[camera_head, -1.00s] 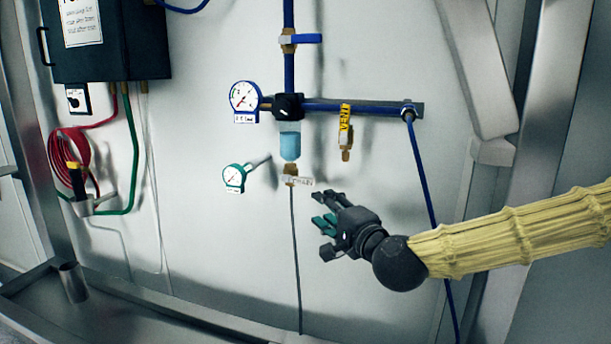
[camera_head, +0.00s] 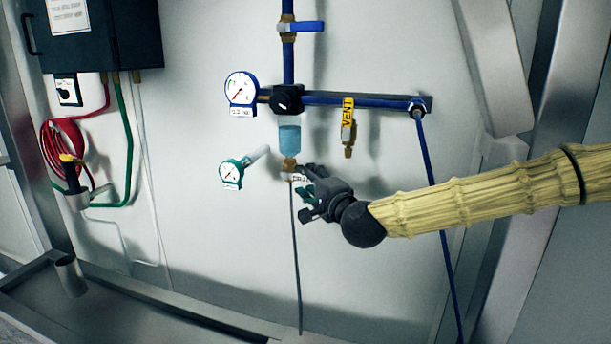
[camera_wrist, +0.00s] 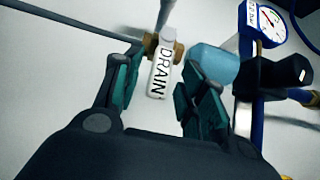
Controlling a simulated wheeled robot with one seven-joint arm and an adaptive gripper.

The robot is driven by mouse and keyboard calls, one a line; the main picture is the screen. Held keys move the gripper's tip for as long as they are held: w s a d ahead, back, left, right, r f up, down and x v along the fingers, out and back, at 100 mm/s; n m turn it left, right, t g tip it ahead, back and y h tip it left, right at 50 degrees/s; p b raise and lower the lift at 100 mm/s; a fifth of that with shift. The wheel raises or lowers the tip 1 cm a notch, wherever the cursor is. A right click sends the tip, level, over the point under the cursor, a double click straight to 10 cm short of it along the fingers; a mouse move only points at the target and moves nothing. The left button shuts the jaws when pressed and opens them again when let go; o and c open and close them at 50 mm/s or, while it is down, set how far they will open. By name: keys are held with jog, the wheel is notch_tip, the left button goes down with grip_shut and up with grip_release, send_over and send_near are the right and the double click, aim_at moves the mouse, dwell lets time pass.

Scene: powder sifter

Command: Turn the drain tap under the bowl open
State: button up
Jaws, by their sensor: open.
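The drain tap sits under the clear bowl (camera_head: 289,140), which holds blue liquid. Its brass body (camera_head: 289,163) shows in the head view, with a thin grey drain tube (camera_head: 296,250) hanging below. In the wrist view the white lever marked DRAIN (camera_wrist: 160,72) lies between my two fingers, with the brass fitting (camera_wrist: 151,42) beyond it. My gripper (camera_head: 305,182) is open around the lever, and its pads look apart from it on both sides. It also shows in the wrist view (camera_wrist: 160,90). In the head view my fingers hide part of the lever.
The yellow-tagged VENT valve (camera_head: 348,132) hangs to the right of the bowl. A white gauge (camera_head: 240,90) and a green-rimmed gauge (camera_head: 231,174) are at the left. A blue hose (camera_head: 436,205) runs down behind my arm. The wall below is clear.

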jog(key=shift+x, duration=0.85)
grip_shut()
